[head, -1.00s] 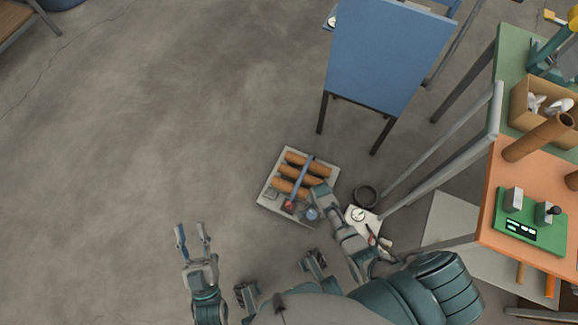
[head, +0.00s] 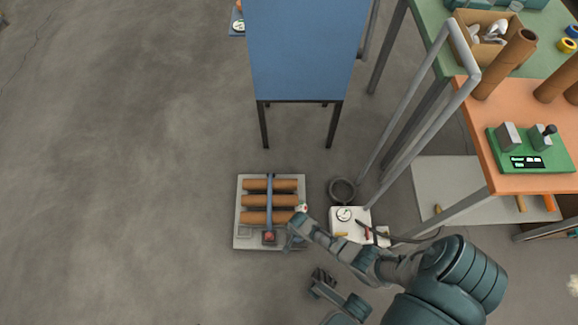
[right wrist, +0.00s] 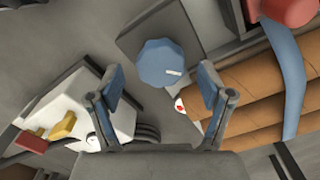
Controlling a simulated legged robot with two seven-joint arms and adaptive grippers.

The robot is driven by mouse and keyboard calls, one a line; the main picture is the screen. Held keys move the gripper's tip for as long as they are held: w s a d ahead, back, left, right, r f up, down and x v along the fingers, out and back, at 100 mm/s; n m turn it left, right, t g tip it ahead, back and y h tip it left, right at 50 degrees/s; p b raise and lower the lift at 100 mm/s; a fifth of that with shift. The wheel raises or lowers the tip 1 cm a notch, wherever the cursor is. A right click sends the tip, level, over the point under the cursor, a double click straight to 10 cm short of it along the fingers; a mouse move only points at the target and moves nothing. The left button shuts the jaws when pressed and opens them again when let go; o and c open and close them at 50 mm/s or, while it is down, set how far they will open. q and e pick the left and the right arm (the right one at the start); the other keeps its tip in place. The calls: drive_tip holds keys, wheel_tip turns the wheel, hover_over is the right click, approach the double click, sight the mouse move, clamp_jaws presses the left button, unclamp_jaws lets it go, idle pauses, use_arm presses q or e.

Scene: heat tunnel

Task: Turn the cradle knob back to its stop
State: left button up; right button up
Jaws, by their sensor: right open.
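The cradle (head: 242,222) is a pale grey tray on the floor. It holds brown rolls (head: 270,201) under a blue strap (head: 270,190), with a red block (head: 269,237) at the strap's near end. The cradle knob (right wrist: 163,63) is blue, scalloped and round, with a white mark pointing right in the right wrist view. In the head view my right gripper (head: 296,228) covers the cradle's near right corner and I cannot make out the knob clearly. In the right wrist view my right gripper (right wrist: 161,78) is open, the knob showing between and beyond its fingertips. My left gripper is out of view.
A white box with a gauge (head: 345,214) and a dark ring (head: 342,190) lie right of the cradle. A blue panel on legs (head: 305,50) stands behind it. An orange-topped bench (head: 490,160) stands at the right. Floor left of the cradle is clear.

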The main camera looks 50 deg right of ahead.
wheel_tip(320, 180, down, 2)
drive_tip(key=shift+b, duration=0.4)
drive_tip(key=shift+w, duration=0.1)
drive_tip(key=c, duration=1.2)
drive_tip(key=shift+o, duration=0.2)
